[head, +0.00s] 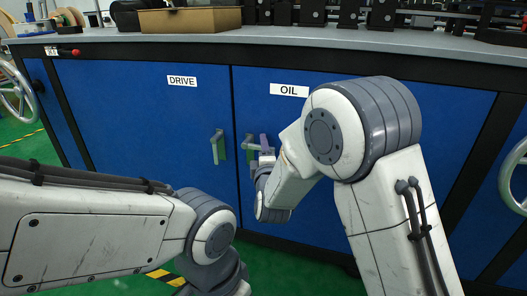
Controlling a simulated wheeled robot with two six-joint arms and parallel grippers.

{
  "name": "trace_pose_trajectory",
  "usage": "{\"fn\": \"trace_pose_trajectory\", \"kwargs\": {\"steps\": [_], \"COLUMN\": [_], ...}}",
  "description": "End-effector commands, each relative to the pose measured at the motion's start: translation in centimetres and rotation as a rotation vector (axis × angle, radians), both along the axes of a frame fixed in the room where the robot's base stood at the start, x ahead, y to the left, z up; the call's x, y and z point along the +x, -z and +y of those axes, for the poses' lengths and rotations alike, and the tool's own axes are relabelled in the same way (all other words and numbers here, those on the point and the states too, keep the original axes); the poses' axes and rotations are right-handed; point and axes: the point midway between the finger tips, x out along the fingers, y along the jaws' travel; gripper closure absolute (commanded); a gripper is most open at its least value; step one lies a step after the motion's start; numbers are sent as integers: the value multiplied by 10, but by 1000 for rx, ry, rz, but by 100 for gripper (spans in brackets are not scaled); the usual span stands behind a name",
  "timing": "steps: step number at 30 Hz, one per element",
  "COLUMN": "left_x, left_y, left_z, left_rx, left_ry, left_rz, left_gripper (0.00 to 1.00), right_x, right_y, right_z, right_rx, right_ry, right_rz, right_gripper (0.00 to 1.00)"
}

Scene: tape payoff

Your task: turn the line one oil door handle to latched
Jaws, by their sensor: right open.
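The blue oil door (420,125) carries a white OIL label (289,90). Its handle (249,146) is near the door's left edge, a greenish plate with a grey lever that appears to point sideways to the right. My right gripper (264,146) is at the lever's right end, open, with a purplish finger showing. My own wrist and forearm hide most of this gripper, and I cannot tell whether it touches the lever. My left arm comes in from the left and bends down at the bottom; its gripper is not in view.
The blue drive door (130,110) is to the left, its handle (218,146) lever hanging down. A grey worktop (300,38) runs above, with a cardboard box (190,20) and dark parts. Handwheels (17,92) stand at both sides. The floor (300,262) is green.

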Motion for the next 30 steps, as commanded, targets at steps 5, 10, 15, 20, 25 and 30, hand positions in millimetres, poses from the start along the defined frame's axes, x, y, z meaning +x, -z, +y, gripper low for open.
{"fn": "trace_pose_trajectory", "kwargs": {"steps": [5,10,15,20,25,30], "left_x": [0,0,0,0,0,0], "left_y": [0,0,0,0,0,0], "left_z": [0,0,0,0,0,0], "left_rx": [0,0,0,0,0,0], "left_ry": [0,0,0,0,0,0], "left_rz": [0,0,0,0,0,0], "left_gripper": [100,100,100,100,100,100], "right_x": [0,0,0,-1,-1,-1], "right_y": [0,0,0,0,0,0], "right_z": [0,0,0,0,0,0], "right_rx": [0,0,0,0,0,0], "right_ry": [0,0,0,0,0,0], "right_rz": [1,0,1,1,1,1], "right_gripper": [50,100,100,100,100,100]}}
